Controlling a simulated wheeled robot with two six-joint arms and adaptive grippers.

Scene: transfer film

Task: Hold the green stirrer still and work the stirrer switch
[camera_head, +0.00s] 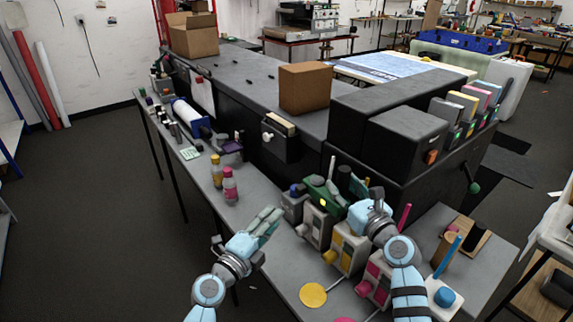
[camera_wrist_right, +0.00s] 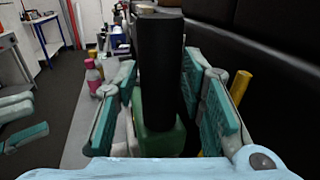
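The green stirrer (camera_head: 319,191) stands in the row of stirrers on the grey bench, with a black cylinder on it. In the right wrist view its green body (camera_wrist_right: 158,130) and the black cylinder (camera_wrist_right: 162,65) stand upright between the fingers of my right gripper (camera_wrist_right: 165,115). Those fingers are apart, with a gap on each side of the cylinder. In the head view my right gripper (camera_head: 358,194) is just right of the stirrer. My left gripper (camera_head: 268,222) is empty over the bench's front edge, left of the stirrers, its fingers apart. I cannot make out the switch clearly.
Other stirrers, including a yellow one (camera_head: 346,249), crowd close around the green one. Two pink and yellow bottles stand farther left, one pink (camera_head: 230,186). A large black machine (camera_head: 300,145) borders the bench behind. The bench between bottles and stirrers is fairly clear.

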